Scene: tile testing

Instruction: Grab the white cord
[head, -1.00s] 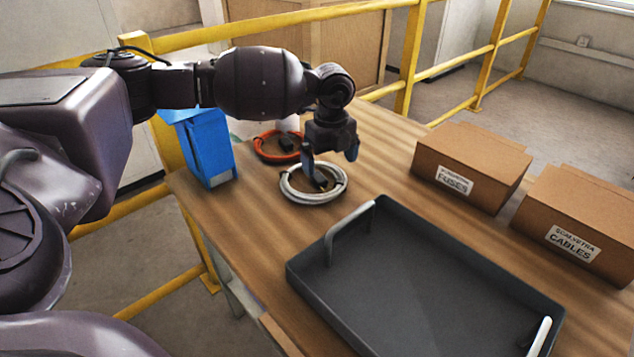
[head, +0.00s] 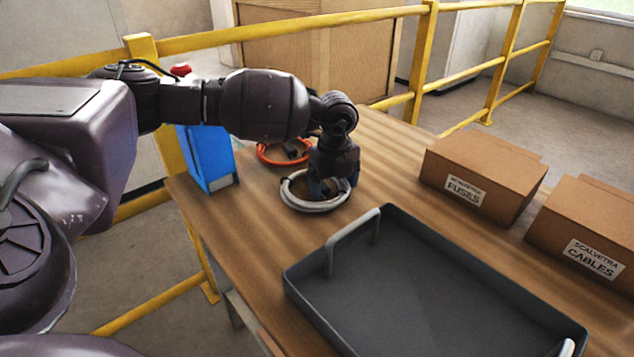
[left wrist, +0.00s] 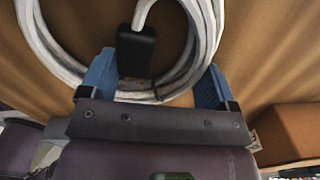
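The white cord (head: 297,203) lies coiled on the wooden table, left of the tray. It also fills the upper part of the left wrist view (left wrist: 205,22), with a black plug (left wrist: 135,52) inside the coil. My left gripper (head: 331,188) is lowered over the right side of the coil. In the left wrist view its two blue fingers (left wrist: 155,80) are spread wide apart, with the plug and the near part of the coil between them. Whether a finger touches the cord I cannot tell. My right gripper is not in view.
A dark grey tray (head: 440,270) with upright handles stands in front. An orange cord (head: 268,158) lies behind the white one, a blue box (head: 208,160) to the left. Cardboard boxes labelled fuses (head: 480,175) and cables (head: 585,225) stand at right.

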